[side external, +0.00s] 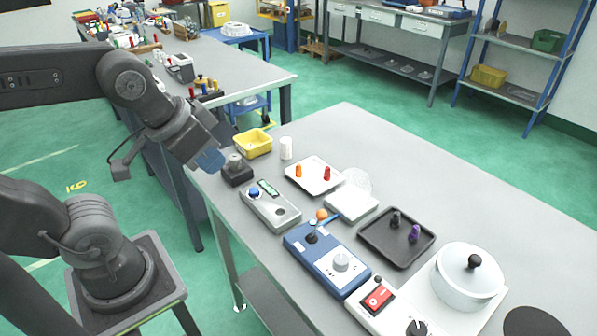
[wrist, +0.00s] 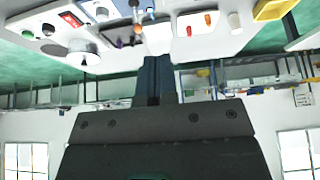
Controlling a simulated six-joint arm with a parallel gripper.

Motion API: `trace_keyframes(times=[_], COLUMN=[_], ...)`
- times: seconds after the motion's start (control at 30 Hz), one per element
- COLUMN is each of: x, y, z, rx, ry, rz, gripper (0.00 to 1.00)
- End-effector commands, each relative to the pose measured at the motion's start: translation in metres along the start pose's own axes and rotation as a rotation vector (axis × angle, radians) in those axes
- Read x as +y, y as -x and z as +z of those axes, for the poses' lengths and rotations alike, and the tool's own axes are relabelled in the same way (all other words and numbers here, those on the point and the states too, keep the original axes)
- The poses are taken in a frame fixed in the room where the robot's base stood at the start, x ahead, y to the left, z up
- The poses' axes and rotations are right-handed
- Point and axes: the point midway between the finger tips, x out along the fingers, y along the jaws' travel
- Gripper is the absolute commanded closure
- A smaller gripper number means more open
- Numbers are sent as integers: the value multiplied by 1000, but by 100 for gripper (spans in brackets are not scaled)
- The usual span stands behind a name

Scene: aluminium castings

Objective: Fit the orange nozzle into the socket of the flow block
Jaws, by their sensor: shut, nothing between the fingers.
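The orange nozzle (side external: 298,171) stands on a white tray (side external: 312,187) beside a similar red piece (side external: 327,173). In the wrist view the orange nozzle (wrist: 208,19) shows small near the top, right of the red piece. A grey block (side external: 268,207) with a blue knob, a green panel and a dark round opening stands in front of the tray; it may be the flow block, but I cannot tell for sure. My gripper (side external: 210,160) is shut and empty, raised near the table's left corner, apart from the nozzle. Its dark fingers (wrist: 157,75) show together in the wrist view.
A small dark block with a grey knob (side external: 237,170), a yellow bin (side external: 253,142) and a white cylinder (side external: 286,148) stand near my gripper. A blue control box (side external: 327,259), dark tray (side external: 370,239) and white pot (side external: 468,279) lie rightward. The table's back right is clear.

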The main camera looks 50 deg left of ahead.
Motion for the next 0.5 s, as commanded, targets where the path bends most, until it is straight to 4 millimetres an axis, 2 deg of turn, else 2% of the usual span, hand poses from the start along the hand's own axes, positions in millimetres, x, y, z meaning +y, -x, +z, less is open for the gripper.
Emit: trace_keyframes(times=[0.13,0.5], x=[0,0], y=[0,0], z=[0,0], rx=[0,0], ry=[0,0], rz=[0,0], gripper=[98,63])
